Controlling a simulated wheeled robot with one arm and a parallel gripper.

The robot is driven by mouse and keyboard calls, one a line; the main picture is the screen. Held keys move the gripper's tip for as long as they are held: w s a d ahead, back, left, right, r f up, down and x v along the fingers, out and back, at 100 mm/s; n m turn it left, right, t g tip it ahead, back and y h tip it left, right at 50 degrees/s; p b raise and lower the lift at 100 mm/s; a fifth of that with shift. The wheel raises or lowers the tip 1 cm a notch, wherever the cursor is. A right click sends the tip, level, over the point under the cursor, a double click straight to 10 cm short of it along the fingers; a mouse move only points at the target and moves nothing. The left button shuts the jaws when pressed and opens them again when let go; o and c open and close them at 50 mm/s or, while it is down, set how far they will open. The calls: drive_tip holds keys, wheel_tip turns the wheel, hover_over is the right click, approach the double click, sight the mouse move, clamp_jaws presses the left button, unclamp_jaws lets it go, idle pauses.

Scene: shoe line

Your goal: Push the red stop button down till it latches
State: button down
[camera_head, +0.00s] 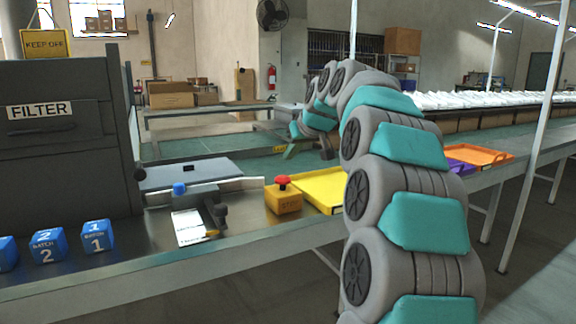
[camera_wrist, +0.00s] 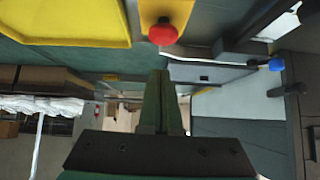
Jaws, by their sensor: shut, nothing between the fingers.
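The red stop button (camera_head: 283,181) is a mushroom cap on top of a yellow box (camera_head: 284,202), which stands on the metal bench left of the yellow tray. In the wrist view the red button (camera_wrist: 163,33) and its yellow box (camera_wrist: 172,10) show at the top middle, beyond my fingertips. My gripper (camera_wrist: 160,74) is shut and empty, and a gap shows between its tips and the button. In the head view my arm arches over, and its end hangs above and behind the button, apart from it. Whether the button is latched I cannot tell.
A yellow tray (camera_head: 320,188) lies right of the button box. To its left are a clipboard-like fixture (camera_head: 192,228) with a blue knob (camera_head: 179,189), blue batch cubes (camera_head: 98,236) and a dark FILTER cabinet (camera_head: 60,150). An orange tray (camera_head: 482,155) lies farther right.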

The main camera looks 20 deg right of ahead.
drive_tip(key=v, duration=0.7)
drive_tip(key=shift+r, duration=0.3)
drive_tip(key=shift+s, duration=0.1)
